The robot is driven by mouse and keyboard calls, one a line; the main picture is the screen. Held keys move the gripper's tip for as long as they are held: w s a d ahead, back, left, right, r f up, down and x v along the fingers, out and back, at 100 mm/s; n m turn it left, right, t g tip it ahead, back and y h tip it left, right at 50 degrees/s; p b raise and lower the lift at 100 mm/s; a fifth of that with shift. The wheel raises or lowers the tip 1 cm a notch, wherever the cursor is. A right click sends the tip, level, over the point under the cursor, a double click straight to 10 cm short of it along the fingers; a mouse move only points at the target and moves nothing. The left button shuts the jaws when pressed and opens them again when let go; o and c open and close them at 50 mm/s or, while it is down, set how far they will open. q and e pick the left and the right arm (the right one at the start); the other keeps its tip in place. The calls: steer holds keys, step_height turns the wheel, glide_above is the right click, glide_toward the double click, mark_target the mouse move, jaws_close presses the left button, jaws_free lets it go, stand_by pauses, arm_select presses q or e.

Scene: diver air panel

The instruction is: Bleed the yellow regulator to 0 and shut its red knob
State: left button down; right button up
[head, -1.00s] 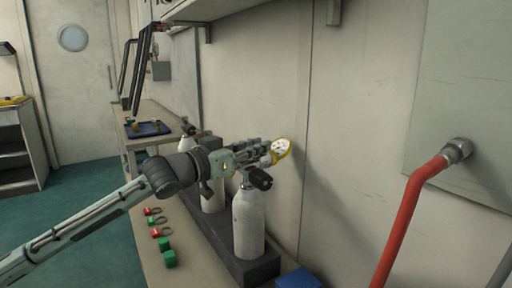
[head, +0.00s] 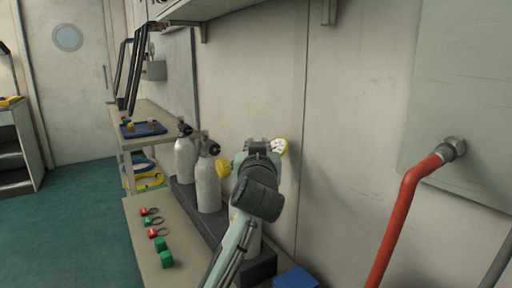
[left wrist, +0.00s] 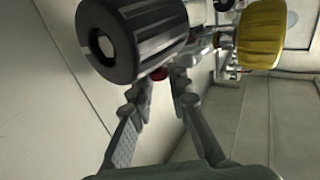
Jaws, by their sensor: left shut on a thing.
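The yellow regulator shows its yellow-rimmed gauge (head: 280,146) and a yellow knob (head: 223,168) on either side of my left wrist in the head view. The yellow knob (left wrist: 262,38) and a black knob (left wrist: 130,38) are close in the left wrist view. A small part of the red knob (left wrist: 159,73) shows between my left fingertips (left wrist: 160,85), mostly hidden behind the black knob. My left gripper is shut on it. In the head view my wrist hides the fingers. The gauge needle is too small to read. My right gripper is out of view.
Grey cylinders (head: 207,188) stand in a dark rack along the wall; my arm mostly hides the nearest. Red and green tags and green blocks (head: 163,244) lie on the bench (head: 143,252). A blue box (head: 296,279) and red pipe (head: 401,220) are at right.

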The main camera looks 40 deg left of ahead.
arm_select(q)
steer(key=shift+w+n+g+y, duration=0.1)
steer(key=shift+n+g+y, duration=0.6)
steer(key=shift+y, duration=0.2)
steer(key=c, duration=1.4)
jaws_free()
steer(key=shift+c, duration=0.2)
steer(key=v, duration=0.7)
steer(key=shift+s+d, duration=0.2)
